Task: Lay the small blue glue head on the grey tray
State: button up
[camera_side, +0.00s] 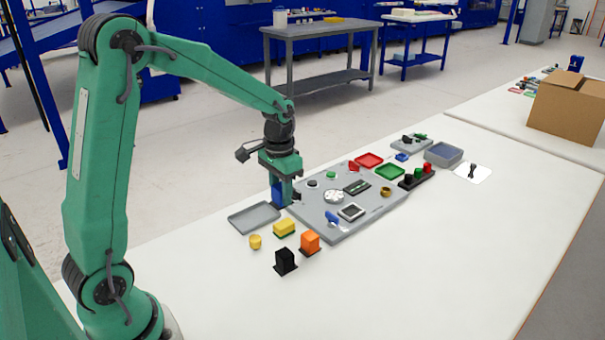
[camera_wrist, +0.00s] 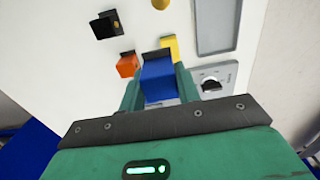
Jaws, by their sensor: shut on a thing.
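My gripper (camera_side: 283,200) is shut on the small blue glue head (camera_wrist: 158,80), which sits between the two green fingers in the wrist view. In the side view the blue glue head (camera_side: 277,195) shows at the fingers, near the right end of the grey tray (camera_side: 254,217) and the left edge of the grey board. The tray lies flat and looks empty. In the wrist view the tray (camera_wrist: 216,25) is at the top right, apart from the glue head. The gap between glue head and table is hard to judge.
A yellow block (camera_side: 284,228), an orange block (camera_side: 309,241), a black block (camera_side: 285,262) and a yellow cylinder (camera_side: 255,241) stand in front of the tray. The grey board (camera_side: 375,213) with several parts lies to the right. The table's front right is clear.

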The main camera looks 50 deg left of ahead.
jog(key=shift+s+a, duration=0.1)
jog(key=shift+s, duration=1)
jog(key=a+f, duration=0.2)
jog(key=a, duration=0.2)
jog(key=a+f, duration=0.2)
jog(key=a, duration=0.1)
jog(key=w+a+f, duration=0.1)
jog(key=a+f, duration=0.2)
jog(key=a, duration=0.1)
jog(key=shift+a, duration=0.35)
jog(key=shift+f, duration=0.1)
jog(key=shift+f, duration=1.95)
jog(key=shift+f, duration=0.15)
jog(key=o, duration=1.1)
jog(key=shift+o, duration=0.2)
